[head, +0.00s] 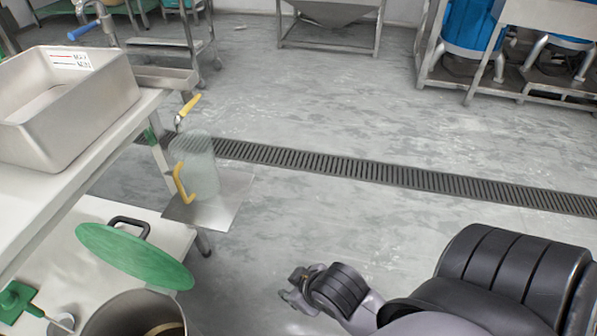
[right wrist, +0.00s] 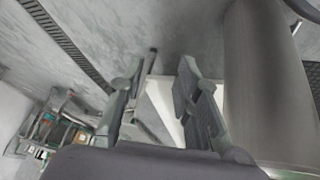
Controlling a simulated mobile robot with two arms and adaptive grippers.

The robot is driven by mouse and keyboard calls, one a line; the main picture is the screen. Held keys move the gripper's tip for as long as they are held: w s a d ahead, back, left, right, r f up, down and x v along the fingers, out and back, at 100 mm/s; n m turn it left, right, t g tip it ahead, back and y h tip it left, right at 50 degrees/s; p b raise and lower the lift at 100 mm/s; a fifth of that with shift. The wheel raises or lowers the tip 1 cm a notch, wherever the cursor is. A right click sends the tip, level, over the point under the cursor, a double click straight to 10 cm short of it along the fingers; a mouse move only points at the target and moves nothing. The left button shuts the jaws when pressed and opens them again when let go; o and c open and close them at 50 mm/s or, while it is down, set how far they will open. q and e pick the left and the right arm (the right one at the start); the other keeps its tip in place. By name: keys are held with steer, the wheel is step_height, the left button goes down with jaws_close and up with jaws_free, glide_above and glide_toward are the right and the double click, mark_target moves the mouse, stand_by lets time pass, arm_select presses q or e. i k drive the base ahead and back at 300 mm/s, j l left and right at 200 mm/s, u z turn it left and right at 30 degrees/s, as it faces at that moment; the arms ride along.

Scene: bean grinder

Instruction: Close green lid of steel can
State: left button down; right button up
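The steel can (head: 128,318) stands at the bottom left of the head view, cut off by the lower edge. Its round green lid (head: 130,255) is raised and tilted at the can's far side, with a dark handle (head: 130,224) behind it. The can's mouth is uncovered. My right gripper (head: 293,287) is to the right of the can and lid, apart from both. In the right wrist view, its two fingers (right wrist: 158,85) are spread with nothing between them, and a large grey cylinder, probably the can, (right wrist: 262,85) stands at the right. My left gripper is not in view.
A white table (head: 85,213) carries a steel bin (head: 75,115). A clear jug with a yellow handle (head: 198,165) stands on a metal shelf (head: 222,203) beyond the lid. A green object (head: 18,298) lies left of the can. Open floor (head: 330,225) with a drain grate lies right.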

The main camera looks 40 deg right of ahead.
mark_target(132, 255)
steer(key=k, duration=0.45)
steer(key=l+u, duration=0.1)
steer(key=u, duration=0.3)
steer(key=l+u, duration=0.15)
steer(key=u, duration=0.2)
steer(key=i+l+u, duration=0.1)
steer(key=u, duration=0.3)
steer(key=l+u, duration=0.2)
steer(key=l, duration=0.5)
steer(key=l+u, duration=0.2)
steer(key=l, duration=0.55)
steer(key=k+l+u, duration=0.2)
steer(key=l, duration=0.5)
steer(key=i, duration=0.1)
